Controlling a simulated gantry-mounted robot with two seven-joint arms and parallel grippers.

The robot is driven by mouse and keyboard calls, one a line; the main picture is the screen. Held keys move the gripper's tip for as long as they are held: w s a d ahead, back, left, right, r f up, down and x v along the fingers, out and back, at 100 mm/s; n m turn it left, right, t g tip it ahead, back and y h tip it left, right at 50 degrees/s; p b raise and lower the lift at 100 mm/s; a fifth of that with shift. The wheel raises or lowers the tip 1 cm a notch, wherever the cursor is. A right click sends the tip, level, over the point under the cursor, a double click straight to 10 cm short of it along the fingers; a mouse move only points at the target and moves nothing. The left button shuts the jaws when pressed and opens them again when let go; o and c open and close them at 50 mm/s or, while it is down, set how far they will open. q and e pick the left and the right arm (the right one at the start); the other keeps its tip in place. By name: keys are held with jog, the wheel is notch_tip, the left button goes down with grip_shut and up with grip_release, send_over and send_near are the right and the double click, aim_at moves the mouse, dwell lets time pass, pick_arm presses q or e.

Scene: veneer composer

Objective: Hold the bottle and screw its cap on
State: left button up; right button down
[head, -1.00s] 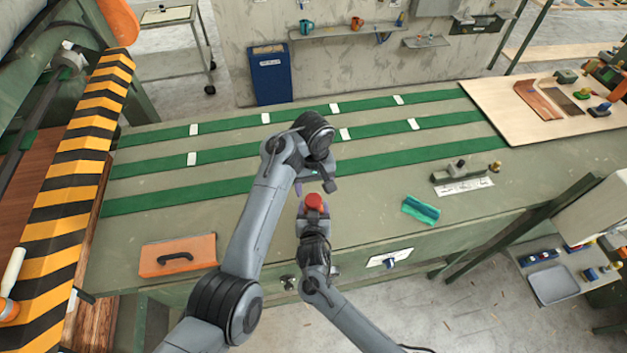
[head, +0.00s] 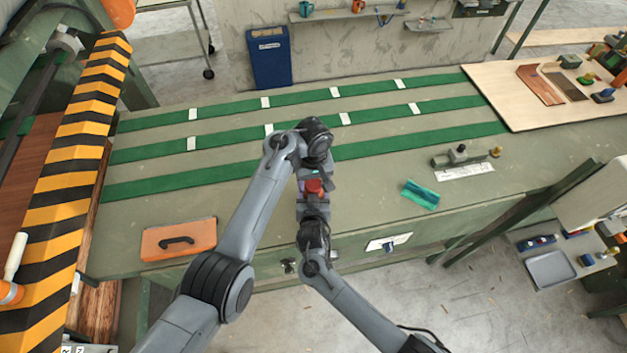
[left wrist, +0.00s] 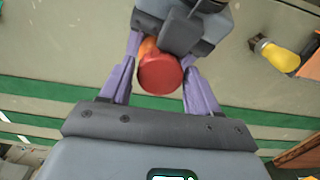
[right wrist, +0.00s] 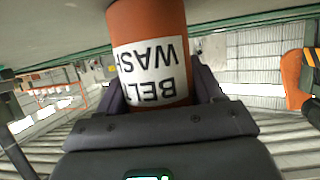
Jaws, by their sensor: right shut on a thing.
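An orange bottle (right wrist: 150,22) with a white "BELT WASH" label is gripped between the fingers of my right gripper (right wrist: 160,95). In the head view the right gripper (head: 313,208) is over the front of the bench. A red cap (left wrist: 160,74) is at the top end of the bottle; whether it is threaded on cannot be told. My left gripper (left wrist: 160,75) has its purple fingers on both sides of the cap, seemingly open with narrow gaps. In the head view the cap (head: 314,187) shows just under the left gripper (head: 314,180).
An orange case (head: 180,239) lies on the bench at left, beside a striped yellow-black guard (head: 76,150). A teal cloth (head: 420,195) and a tool block (head: 462,157) lie to the right. The green-striped bench behind the grippers is mostly clear.

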pick_arm(q)
jog(key=c, duration=0.9)
jog(key=shift+o, duration=0.2)
jog(key=m, duration=0.6)
jog(key=shift+m, duration=0.3)
jog(key=o, duration=1.2)
jog(key=shift+c, duration=0.2)
jog(key=shift+r, duration=2.25)
jog(key=shift+c, duration=0.3)
jog(key=n, duration=0.1)
jog(key=r+n, duration=0.1)
jog(key=shift+d+r+n, duration=0.1)
jog(key=shift+r+n, duration=0.2)
jog(key=shift+n, duration=0.1)
jog(key=r+n, duration=0.1)
jog(key=n, duration=0.1)
jog(key=r+n, duration=0.1)
jog(key=shift+n, duration=0.4)
